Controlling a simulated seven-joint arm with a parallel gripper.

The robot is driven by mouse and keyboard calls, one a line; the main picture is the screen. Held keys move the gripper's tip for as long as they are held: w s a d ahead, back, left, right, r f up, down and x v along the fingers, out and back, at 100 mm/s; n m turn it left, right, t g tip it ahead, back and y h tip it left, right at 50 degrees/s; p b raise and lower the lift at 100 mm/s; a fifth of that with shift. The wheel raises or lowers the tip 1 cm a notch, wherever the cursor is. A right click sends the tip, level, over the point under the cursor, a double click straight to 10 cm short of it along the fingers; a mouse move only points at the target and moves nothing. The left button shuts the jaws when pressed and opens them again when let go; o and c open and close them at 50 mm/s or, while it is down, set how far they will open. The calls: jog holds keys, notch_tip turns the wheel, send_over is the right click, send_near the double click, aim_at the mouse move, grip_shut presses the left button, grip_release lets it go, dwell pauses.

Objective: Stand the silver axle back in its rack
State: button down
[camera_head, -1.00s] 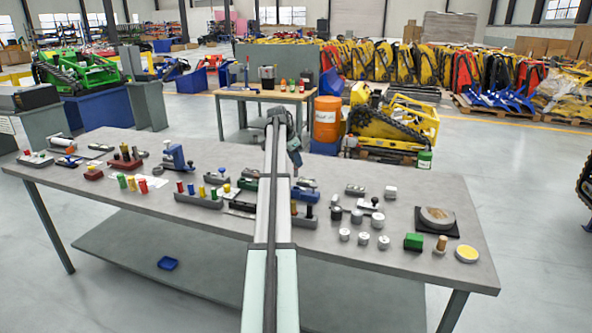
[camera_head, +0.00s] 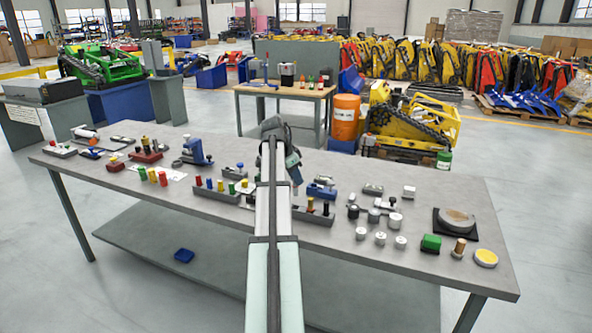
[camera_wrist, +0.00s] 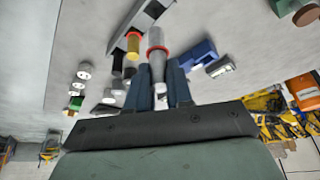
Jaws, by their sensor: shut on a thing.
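The silver axle (camera_wrist: 156,48), a grey cylinder with a red ring, is held between the two fingers of my gripper (camera_wrist: 159,88) in the wrist view. A grey rack (camera_head: 318,219) holding dark and orange pegs stands just right of my arm. In the wrist view, a rack (camera_wrist: 119,46) and a yellow peg with a red ring (camera_wrist: 134,46) lie beside the axle.
A blue block (camera_head: 321,190) sits close right of my gripper. Several white and dark round parts (camera_head: 380,238) stand farther right, with a green block (camera_head: 431,243). A blue device (camera_head: 195,152) and more pegs are left.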

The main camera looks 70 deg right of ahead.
aim_at(295, 195)
jog(key=shift+f, duration=1.9)
jog(key=shift+f, duration=2.15)
dwell(1.7)
jog(key=c, duration=0.9)
grip_release()
jog(key=shift+c, duration=0.2)
jog(key=shift+o, duration=0.4)
jog(key=o, duration=0.4)
